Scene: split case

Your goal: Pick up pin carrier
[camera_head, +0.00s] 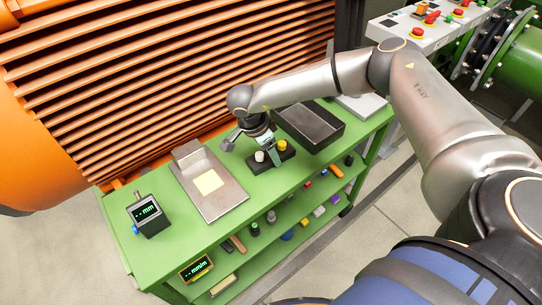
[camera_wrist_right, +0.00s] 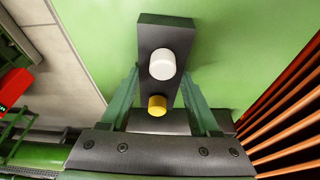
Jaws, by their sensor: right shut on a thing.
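The pin carrier (camera_head: 289,153) is a dark rectangular block with a white pin (camera_head: 259,156) and a yellow pin (camera_head: 282,145) standing in it. It is at the green bench top, between the metal plate and the dark tray; I cannot tell if it touches the bench. My right gripper (camera_head: 272,156) points down over it. In the right wrist view the green fingers stand on either side of the block (camera_wrist_right: 160,28), shut on it. The white pin (camera_wrist_right: 163,64) is farther out and the yellow pin (camera_wrist_right: 157,105) lies between the fingers.
A metal plate (camera_head: 222,197) with a yellow sheet lies to the left. An open dark tray (camera_head: 326,110) is to the right. A gauge box (camera_head: 147,214) stands at the near left corner. Orange ribbed housing (camera_head: 190,70) rises behind. The lower shelf holds several small parts.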

